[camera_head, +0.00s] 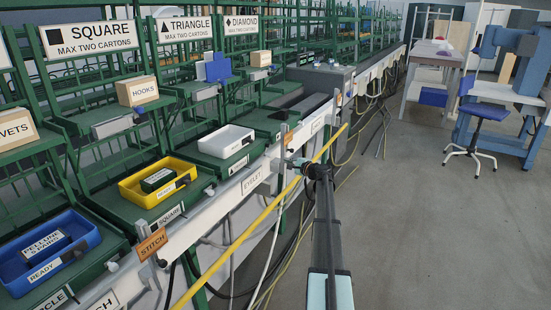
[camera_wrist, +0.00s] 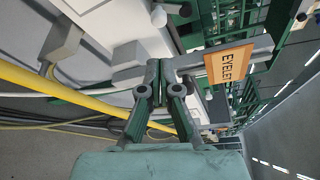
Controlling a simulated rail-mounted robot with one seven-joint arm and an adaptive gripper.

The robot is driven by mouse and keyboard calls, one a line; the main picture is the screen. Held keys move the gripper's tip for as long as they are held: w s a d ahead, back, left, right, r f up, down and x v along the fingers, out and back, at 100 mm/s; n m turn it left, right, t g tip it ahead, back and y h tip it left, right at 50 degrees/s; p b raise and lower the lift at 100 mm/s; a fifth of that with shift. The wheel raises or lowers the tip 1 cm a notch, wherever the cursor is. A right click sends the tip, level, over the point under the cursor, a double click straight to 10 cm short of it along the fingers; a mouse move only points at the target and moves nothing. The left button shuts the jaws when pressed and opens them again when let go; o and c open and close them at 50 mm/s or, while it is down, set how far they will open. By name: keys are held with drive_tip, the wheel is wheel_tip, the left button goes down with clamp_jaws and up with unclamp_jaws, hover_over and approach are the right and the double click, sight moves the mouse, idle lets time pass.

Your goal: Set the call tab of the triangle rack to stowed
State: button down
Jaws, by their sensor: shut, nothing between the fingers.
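The triangle rack carries a white TRIANGLE sign (camera_head: 184,28). A blue block (camera_head: 217,67) sits on its upper shelf and a white tray (camera_head: 226,141) on its lower one. I cannot pick out its call tab or setting for certain. An orange EYELET plate (camera_wrist: 229,63) on a grey bar shows in the wrist view, right of my gripper (camera_wrist: 158,68). My gripper is shut and empty, its tips close to the bar's left end; contact cannot be told. In the head view my gripper (camera_head: 296,161) is at the rail's front edge, right of the white tray.
An orange STITCH plate (camera_head: 152,243) sticks out from the white rail (camera_head: 235,190). A yellow pipe (camera_head: 262,218) runs along its front, close to my arm. Yellow (camera_head: 146,191) and blue (camera_head: 88,256) trays stand left. The floor at right is open, with a blue stool (camera_head: 487,112) farther back.

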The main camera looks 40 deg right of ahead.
drive_tip(key=w+f, duration=0.1)
drive_tip(key=w, duration=0.9)
drive_tip(key=shift+a+f, duration=0.15)
drive_tip(key=shift+f, duration=0.15)
